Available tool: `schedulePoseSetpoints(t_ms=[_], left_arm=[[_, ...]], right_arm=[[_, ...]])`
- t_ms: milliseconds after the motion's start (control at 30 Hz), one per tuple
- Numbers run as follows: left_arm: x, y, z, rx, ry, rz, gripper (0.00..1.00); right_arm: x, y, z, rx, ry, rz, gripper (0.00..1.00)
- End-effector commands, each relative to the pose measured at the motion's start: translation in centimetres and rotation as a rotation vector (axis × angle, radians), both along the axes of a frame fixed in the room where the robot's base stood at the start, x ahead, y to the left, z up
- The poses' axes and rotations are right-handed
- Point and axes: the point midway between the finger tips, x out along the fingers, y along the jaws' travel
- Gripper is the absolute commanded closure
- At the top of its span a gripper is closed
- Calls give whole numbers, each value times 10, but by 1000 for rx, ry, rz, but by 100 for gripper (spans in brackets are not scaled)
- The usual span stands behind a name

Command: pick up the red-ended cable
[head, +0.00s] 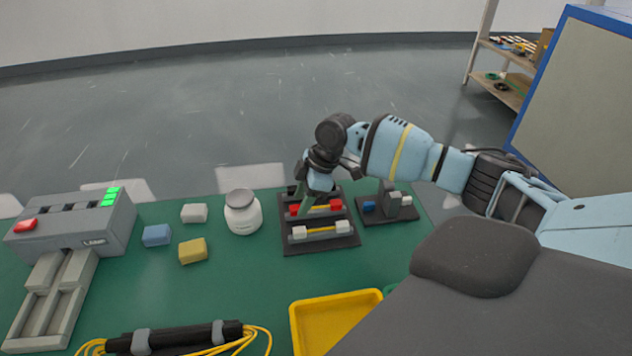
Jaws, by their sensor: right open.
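The red-ended cable (336,205) lies across a black stepped rack (345,241) on the green table. It is a short yellow length with a red block at each end. My right gripper (310,199) points down over it from above and is open. Its fingers hide part of the cable's middle, and I cannot tell whether they touch it. A white-ended cable (322,230) lies on the rack in front of the red-ended one. My left gripper is not in view.
Right of the rack, a black fixture (391,206) holds a blue and a white piece. A white jar (242,213) and small blocks (192,251) stand left. A grey machine (75,225) is far left. A yellow tray (303,318) and bundled yellow cable (180,338) lie in front.

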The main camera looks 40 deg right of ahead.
Motion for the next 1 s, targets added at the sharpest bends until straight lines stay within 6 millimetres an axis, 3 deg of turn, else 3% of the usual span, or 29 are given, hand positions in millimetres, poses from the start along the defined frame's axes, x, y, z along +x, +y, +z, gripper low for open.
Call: schedulePoseSetpoints(t_ms=[133,400,767,1000], left_arm=[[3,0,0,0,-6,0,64],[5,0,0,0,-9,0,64],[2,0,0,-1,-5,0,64],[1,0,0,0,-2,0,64]], right_arm=[[3,5,-14,0,1,0,55],[3,5,-15,0,-2,1,55],[3,5,-15,0,-2,1,100],[3,5,-15,0,-2,1,100]])
